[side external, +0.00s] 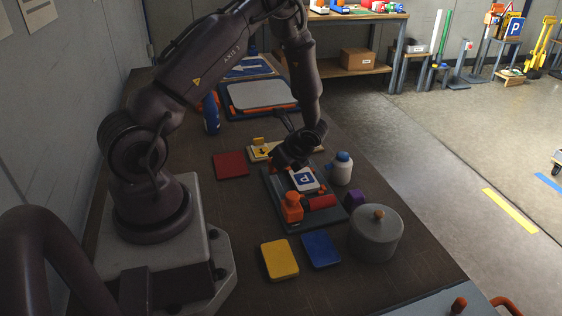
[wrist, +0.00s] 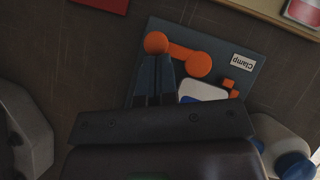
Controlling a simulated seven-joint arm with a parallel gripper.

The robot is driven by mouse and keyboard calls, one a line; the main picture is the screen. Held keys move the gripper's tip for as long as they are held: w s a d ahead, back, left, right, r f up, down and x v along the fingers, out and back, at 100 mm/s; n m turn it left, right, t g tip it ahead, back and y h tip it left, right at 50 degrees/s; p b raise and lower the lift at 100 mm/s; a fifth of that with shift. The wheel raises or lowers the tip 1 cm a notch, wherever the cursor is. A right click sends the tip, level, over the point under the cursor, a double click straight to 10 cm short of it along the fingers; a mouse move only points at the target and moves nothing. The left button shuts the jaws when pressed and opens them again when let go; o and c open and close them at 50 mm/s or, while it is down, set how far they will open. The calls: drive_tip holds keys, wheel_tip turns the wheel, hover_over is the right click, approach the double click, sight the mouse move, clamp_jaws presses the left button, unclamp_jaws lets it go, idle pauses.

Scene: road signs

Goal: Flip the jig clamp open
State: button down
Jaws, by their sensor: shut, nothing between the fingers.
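The jig (side external: 283,182) is a dark base on the table, holding a blue-and-white P sign (side external: 304,180). In the wrist view, the orange clamp (wrist: 199,64) is a bar with a round knob (wrist: 157,42) at one end, lying next to a "Clamp" label (wrist: 243,63). My gripper (wrist: 157,60) is shut and empty, its tips at the knob; whether they touch is unclear. In the side view its fingers are hidden by its dark body.
A white bottle with a blue cap (side external: 340,168), a purple block (side external: 354,198) and a grey lidded pot (side external: 375,236) stand right of the jig. Yellow (side external: 280,260) and blue (side external: 320,249) pads lie in front. A red pad (side external: 230,165) lies left.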

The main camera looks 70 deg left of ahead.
drive_tip(key=shift+s+a+m+t, duration=0.2)
drive_tip(key=shift+m+t, duration=0.2)
drive_tip(key=shift+m, duration=0.2)
drive_tip(key=shift+s+a+m+t+y, duration=0.2)
drive_tip(key=shift+m+t, duration=0.15)
drive_tip(key=shift+m, duration=0.2)
drive_tip(key=shift+s+a+m+t+y, duration=0.1)
drive_tip(key=shift+a+m+t+y, duration=0.1)
drive_tip(key=shift+m+t, duration=0.25)
drive_tip(key=m, duration=0.1)
drive_tip(key=a+m+t, duration=0.1)
drive_tip(key=shift+s+m, duration=0.15)
drive_tip(key=shift+m, duration=0.15)
drive_tip(key=shift+a, duration=1.55)
drive_tip(key=shift+t, duration=0.3)
drive_tip(key=d, duration=0.1)
drive_tip(key=s+d+r, duration=0.1)
drive_tip(key=s+d, duration=0.1)
drive_tip(key=d, duration=0.1)
drive_tip(key=shift+d+r, duration=0.1)
drive_tip(key=shift+r, duration=0.3)
drive_tip(key=s+d+r, duration=0.3)
drive_tip(key=d+r, duration=0.1)
drive_tip(key=r, duration=0.3)
drive_tip(key=shift+s+d, duration=0.15)
drive_tip(key=shift+d, duration=0.1)
